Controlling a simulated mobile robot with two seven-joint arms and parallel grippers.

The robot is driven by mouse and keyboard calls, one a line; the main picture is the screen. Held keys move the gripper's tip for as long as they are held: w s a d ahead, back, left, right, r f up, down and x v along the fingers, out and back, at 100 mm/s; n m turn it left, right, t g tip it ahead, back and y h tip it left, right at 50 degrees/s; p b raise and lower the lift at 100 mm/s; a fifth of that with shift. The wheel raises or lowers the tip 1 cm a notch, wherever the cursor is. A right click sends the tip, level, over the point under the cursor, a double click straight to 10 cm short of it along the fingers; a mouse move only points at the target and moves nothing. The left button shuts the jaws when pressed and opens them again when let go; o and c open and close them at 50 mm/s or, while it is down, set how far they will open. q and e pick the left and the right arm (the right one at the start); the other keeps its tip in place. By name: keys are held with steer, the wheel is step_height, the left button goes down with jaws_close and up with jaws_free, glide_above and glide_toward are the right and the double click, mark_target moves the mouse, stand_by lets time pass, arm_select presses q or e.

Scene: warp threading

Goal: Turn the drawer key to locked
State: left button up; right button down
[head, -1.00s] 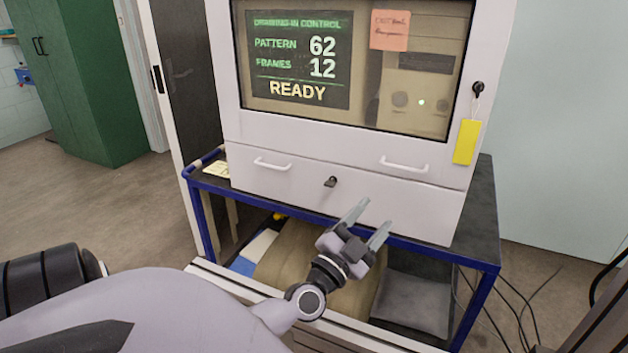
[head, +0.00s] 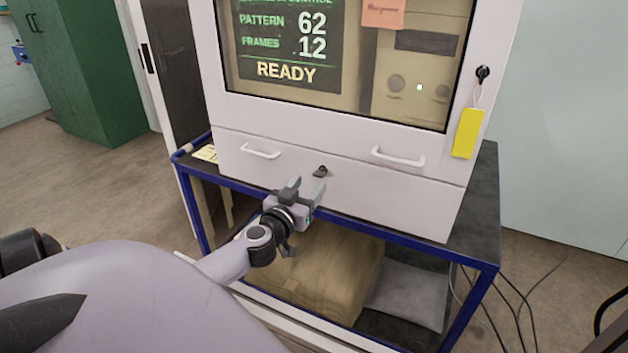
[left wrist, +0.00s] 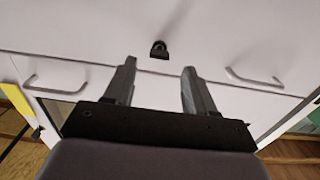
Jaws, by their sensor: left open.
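The drawer key (head: 320,171) is a small dark key in the middle of the white drawer front (head: 345,196), between two handles. In the left wrist view the key (left wrist: 159,49) shows as a dark knob beyond the fingertips and centred between them. My left gripper (head: 308,186) is open and empty, just below and in front of the key, not touching it. Its two grey fingers (left wrist: 160,67) stand apart in the left wrist view. The exact angle of the key is too small to tell. My right gripper is not in view.
White handles (head: 262,151) and (head: 398,157) stick out on either side of the key. A second key with a yellow tag (head: 467,133) hangs at the upper right. A blue-framed cart (head: 486,290) carries the cabinet, with a tan sack (head: 335,268) on its lower shelf.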

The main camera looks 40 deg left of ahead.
mark_target(320, 173)
arm_select(q)
steer(key=shift+b+x, duration=0.35)
steer(key=shift+x, duration=1.7)
steer(key=shift+d, duration=0.1)
jaws_close()
